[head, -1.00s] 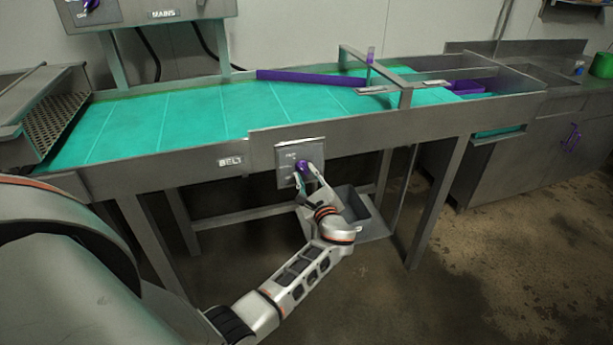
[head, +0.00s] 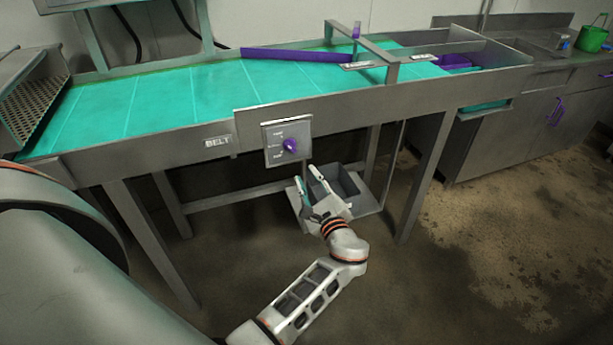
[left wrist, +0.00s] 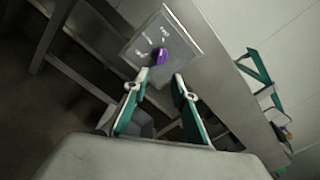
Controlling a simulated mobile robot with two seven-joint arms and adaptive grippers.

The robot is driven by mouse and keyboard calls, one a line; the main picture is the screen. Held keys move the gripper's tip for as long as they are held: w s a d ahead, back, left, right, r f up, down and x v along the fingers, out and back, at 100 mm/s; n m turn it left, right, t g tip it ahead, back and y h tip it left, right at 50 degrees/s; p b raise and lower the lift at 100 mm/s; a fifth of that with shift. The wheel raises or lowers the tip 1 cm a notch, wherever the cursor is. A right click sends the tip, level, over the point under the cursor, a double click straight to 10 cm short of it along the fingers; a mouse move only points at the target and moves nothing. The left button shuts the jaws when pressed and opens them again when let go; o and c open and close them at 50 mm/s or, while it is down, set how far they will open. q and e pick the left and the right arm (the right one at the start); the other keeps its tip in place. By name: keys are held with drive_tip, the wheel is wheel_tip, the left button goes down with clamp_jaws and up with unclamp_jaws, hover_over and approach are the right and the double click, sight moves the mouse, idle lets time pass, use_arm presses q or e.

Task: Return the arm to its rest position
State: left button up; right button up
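My left gripper (head: 306,178) is open and empty, below and apart from the control plate (head: 288,141) on the belt's front side. The purple knob (head: 290,145) sits on that plate. In the left wrist view, the two fingers of the left gripper (left wrist: 163,82) stand apart with nothing between them. The purple knob (left wrist: 160,56) and the plate (left wrist: 186,50) show beyond the fingertips. My right gripper is in neither view.
The teal conveyor belt (head: 180,97) runs across on a metal frame with legs. A grey bin (head: 347,181) stands on a low shelf behind the left gripper. A sink counter (head: 505,128) is at the right. The floor at the lower right (head: 500,270) is clear.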

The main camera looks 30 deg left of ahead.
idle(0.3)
use_arm(q)
drive_tip(key=s+d+f+n+h, duration=0.1)
drive_tip(key=s+f+n+h, duration=0.2)
drive_tip(key=f, duration=0.4)
drive_tip(key=s+d+f+g+h, duration=0.1)
drive_tip(key=s+f+h, duration=0.25)
drive_tip(key=f, duration=0.25)
drive_tip(key=s+d+f+n+h, duration=0.1)
drive_tip(key=s+f+n+h, duration=0.1)
drive_tip(key=s+f, duration=0.4)
drive_tip(key=s+d+f+n+h, duration=0.1)
drive_tip(key=s+d+n+h, duration=0.6)
drive_tip(key=s+n, duration=0.3)
drive_tip(key=s+d, duration=0.1)
drive_tip(key=s, duration=0.2)
drive_tip(key=shift+d+h, duration=0.35)
drive_tip(key=shift+d, duration=0.05)
